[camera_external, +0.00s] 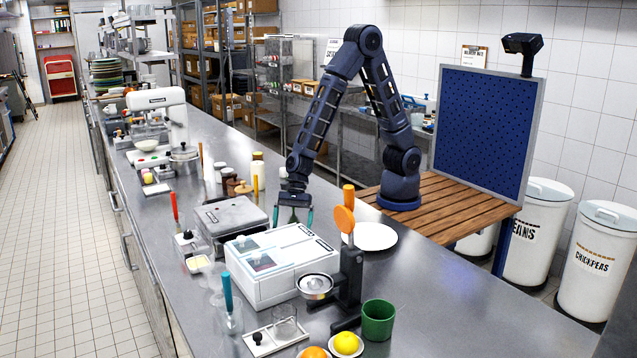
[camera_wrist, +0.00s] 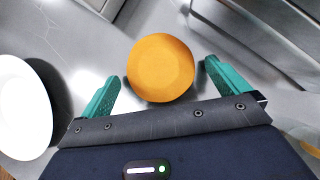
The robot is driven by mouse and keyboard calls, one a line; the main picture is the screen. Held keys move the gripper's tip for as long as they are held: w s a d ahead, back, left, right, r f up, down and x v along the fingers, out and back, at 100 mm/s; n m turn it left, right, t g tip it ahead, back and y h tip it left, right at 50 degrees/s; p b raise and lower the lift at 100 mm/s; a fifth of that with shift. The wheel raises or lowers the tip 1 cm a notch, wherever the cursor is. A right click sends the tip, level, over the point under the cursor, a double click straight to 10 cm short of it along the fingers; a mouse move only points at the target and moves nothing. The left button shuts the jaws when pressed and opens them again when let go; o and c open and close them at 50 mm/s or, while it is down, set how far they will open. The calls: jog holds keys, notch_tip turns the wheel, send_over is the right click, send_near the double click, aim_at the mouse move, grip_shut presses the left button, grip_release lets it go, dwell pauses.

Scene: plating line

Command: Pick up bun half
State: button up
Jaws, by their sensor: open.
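In the wrist view an orange-brown, round bun half (camera_wrist: 160,66) lies on the grey steel counter. My gripper (camera_wrist: 162,78) is open, with one teal finger at each side of the bun half's near part. A gap shows on both sides, so neither finger appears to touch it. In the external view my gripper (camera_external: 292,216) points down over the counter, behind the white two-lid container. I cannot make out the bun half there; the container seems to hide it. How high the fingertips are above the counter is hard to tell.
A white plate (camera_external: 371,237) lies right of my gripper; it shows at the left edge of the wrist view (camera_wrist: 18,108). The white two-lid container (camera_external: 283,262) and a grey appliance (camera_external: 230,215) stand close by. A black press stand (camera_external: 350,278) rises in front of the plate.

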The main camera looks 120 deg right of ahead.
jog(key=shift+w+a+f, duration=0.15)
jog(key=shift+f, duration=0.2)
jog(key=c, duration=1)
jog(key=shift+o, duration=0.2)
jog(key=shift+r, duration=0.1)
